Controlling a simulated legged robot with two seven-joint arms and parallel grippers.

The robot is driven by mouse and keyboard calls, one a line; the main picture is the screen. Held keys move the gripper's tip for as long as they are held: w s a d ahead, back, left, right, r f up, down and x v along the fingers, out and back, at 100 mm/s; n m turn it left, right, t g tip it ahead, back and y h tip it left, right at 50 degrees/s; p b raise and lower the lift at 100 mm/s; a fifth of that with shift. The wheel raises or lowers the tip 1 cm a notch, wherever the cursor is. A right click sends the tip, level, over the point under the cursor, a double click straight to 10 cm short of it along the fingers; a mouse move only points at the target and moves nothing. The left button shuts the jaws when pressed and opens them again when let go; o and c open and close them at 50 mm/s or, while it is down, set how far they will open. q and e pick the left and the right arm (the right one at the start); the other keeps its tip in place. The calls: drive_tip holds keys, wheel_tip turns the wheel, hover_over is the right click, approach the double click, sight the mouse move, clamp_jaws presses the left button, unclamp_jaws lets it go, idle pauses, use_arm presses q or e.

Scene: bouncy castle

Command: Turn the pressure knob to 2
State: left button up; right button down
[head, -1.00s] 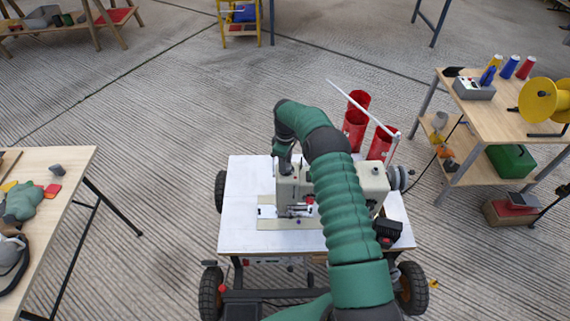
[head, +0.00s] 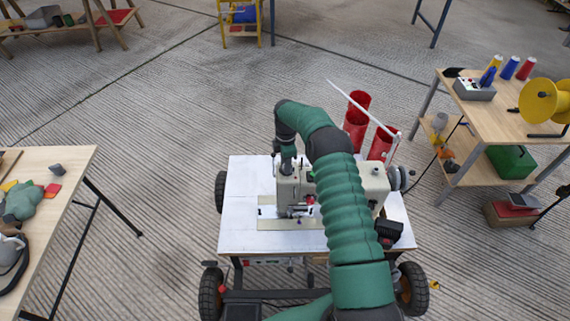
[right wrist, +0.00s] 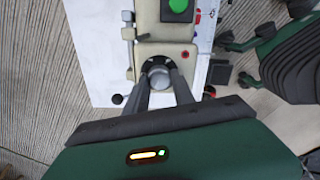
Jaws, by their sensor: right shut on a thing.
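The cream sewing machine (head: 372,180) stands on a white-topped wheeled table (head: 240,225). In the right wrist view, the pressure knob (right wrist: 159,76) is a round grey knob on a dark round dial, set on the cream machine body (right wrist: 150,48). My right gripper (right wrist: 160,82) is shut on the knob, one finger on each side. In the head view my right gripper (head: 287,163) reaches down onto the left end of the machine, and the knob is hidden there. The numbers on the dial are too small to read. My left gripper is not in view.
A green button (right wrist: 178,6) and a small red button (right wrist: 186,54) sit near the knob. Red cylinders (head: 356,122) stand behind the machine. A black box (head: 389,230) is at the table's right. Workbenches (head: 45,195) stand left and right, with open floor between.

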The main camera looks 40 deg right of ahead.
drive_tip(key=shift+d+r, duration=0.25)
drive_tip(key=shift+d, duration=0.2)
drive_tip(key=c, duration=1.3)
unclamp_jaws()
drive_tip(key=shift+c, duration=0.2)
drive_tip(key=shift+o, duration=1.4)
drive_tip(key=shift+s+f, duration=0.1)
drive_tip(key=shift+f, duration=0.05)
drive_tip(key=shift+a, duration=0.1)
wheel_tip(320, 180, up, 17)
drive_tip(key=p, duration=0.1)
drive_tip(key=shift+f, duration=0.2)
